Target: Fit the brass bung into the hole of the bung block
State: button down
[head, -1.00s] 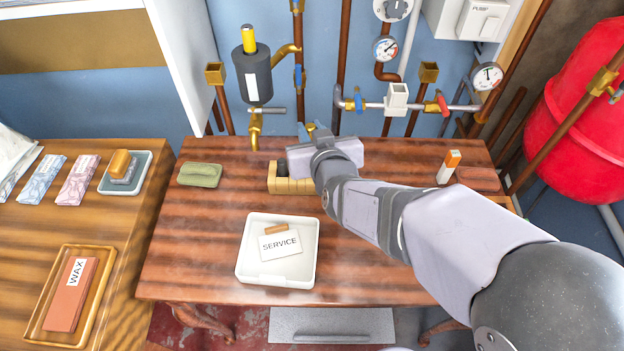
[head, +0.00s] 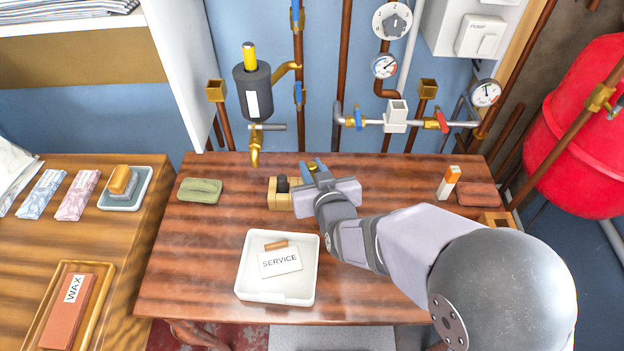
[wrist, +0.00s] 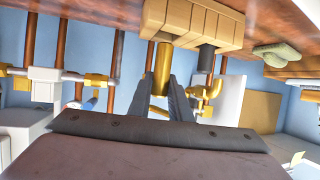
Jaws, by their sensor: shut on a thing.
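The brass bung (wrist: 162,68) is a gold-coloured cylinder held upright between my two fingers in the wrist view. In the head view, my gripper (head: 313,167) is at the right end of the bung block (head: 281,202), with a little brass (head: 312,168) showing between the blue fingertips. The pale wooden block also shows in the wrist view (wrist: 212,28), with a dark plug (wrist: 206,58) standing in it. My gripper's body hides the block's right part in the head view. I cannot tell whether the bung touches the block or enters its hole.
A white tray (head: 243,282) with a service card (head: 280,262) lies in front. A green cloth (head: 200,190) is left of the block. A brass tap (head: 255,150) and pipes run behind. An orange-and-white item (head: 448,182) stands to the right.

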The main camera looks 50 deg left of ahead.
jog(key=shift+f, duration=2)
jog(key=shift+f, duration=0.1)
jog(key=shift+f, duration=0.15)
jog(key=c, duration=1.6)
grip_release()
jog(key=shift+r, duration=0.2)
jog(key=shift+r, duration=0.1)
jog(key=v, duration=1.2)
